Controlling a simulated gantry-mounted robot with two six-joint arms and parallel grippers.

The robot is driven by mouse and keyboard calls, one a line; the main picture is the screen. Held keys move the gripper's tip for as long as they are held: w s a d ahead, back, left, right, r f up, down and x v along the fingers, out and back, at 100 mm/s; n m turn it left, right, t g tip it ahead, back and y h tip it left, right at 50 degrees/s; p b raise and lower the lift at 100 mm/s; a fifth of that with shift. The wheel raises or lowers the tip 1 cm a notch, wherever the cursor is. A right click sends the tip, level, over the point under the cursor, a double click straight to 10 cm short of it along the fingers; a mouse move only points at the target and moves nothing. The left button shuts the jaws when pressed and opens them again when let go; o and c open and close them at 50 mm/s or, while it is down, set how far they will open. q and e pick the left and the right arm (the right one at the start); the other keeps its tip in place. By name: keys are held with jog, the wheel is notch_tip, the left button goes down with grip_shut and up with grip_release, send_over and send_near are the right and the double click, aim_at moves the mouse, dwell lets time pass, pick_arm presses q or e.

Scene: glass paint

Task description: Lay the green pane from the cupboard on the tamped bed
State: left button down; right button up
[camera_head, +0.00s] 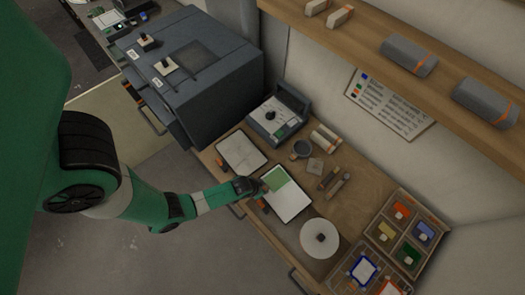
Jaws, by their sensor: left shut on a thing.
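My left gripper (262,186) reaches in from the left over the workbench, shut on the green pane (279,179) at its left edge. The pane is flat and green, over the upper-left part of a white rectangular bed (289,204). I cannot tell whether the pane touches the bed or is held just above it. The gripper fingers are small and dark in this view and hide the pane's left edge. The grey cupboard (222,84) stands at the upper left, with knobbed, labelled pieces on top. My right gripper is not in view.
A pale tray (241,152) lies beside the bed. A white disc (319,250) with a dark knob is in front. A dial device (266,128), cup (301,149) and small tools (329,181) stand behind. Divided boxes (443,226) hold coloured pieces. A shelf (380,24) overhangs the back.

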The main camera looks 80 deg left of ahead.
pick_arm(q)
jog(key=shift+s+d+f, duration=0.1)
jog(key=shift+s, duration=0.05)
dwell(0.4)
dwell(0.4)
jog(key=c, duration=0.5)
grip_release()
jog(key=shift+c, duration=0.2)
notch_tip(320, 180, up, 5)
jog(key=p, duration=0.5)
notch_tip(320, 180, up, 2)
jog(key=shift+p, duration=0.65)
